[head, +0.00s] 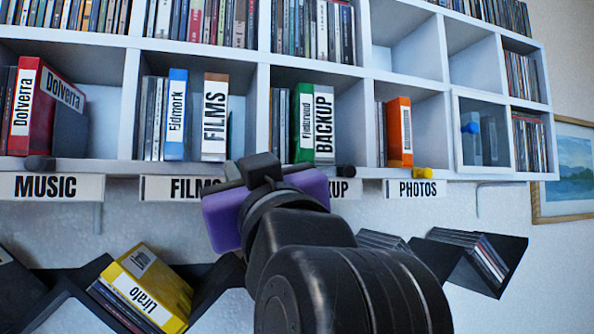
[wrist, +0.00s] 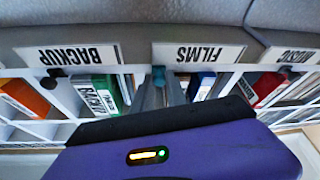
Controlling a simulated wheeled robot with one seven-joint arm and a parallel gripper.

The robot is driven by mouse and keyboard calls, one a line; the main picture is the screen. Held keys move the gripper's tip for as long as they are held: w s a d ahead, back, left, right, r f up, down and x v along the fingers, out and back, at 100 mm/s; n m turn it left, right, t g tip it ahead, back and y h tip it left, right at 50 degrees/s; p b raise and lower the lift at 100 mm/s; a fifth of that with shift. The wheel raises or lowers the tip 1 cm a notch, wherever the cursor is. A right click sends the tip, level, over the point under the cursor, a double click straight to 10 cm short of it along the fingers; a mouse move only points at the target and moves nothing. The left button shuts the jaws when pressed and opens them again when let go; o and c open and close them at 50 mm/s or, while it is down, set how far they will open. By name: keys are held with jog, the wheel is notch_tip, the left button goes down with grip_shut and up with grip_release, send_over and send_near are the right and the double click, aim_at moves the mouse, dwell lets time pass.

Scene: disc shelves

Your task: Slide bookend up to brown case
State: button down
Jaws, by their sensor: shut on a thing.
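The brown case (head: 214,118) stands upright in the FILMS compartment, with a white FILMS label on its spine, at the right of a blue case (head: 176,114). The bookend shows by its teal knob (wrist: 158,77) in the wrist view, where the picture is upside down. My gripper (wrist: 160,92) is shut on this knob at the shelf front. In the head view, my purple hand hides the knob and most of the bookend. The brown case is only a sliver beside the fingers in the wrist view, so I cannot tell how wide the gap is.
The BACKUP compartment with a green case (head: 303,122) lies right of the divider. A red case (head: 28,106) stands in MUSIC and an orange case (head: 398,132) in PHOTOS. Label plates hang below the shelf edge. A lower rack holds a yellow case (head: 150,288).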

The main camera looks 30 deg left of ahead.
jog(key=shift+s+a, duration=0.8)
jog(key=shift+s, duration=0.2)
jog(key=c, duration=1.3)
grip_release()
jog(key=shift+c, duration=0.2)
jog(key=shift+f, duration=0.1)
jog(key=b+v, duration=0.2)
jog(key=v, duration=0.5)
jog(key=shift+s+d, duration=0.2)
jog(key=shift+d, duration=0.15)
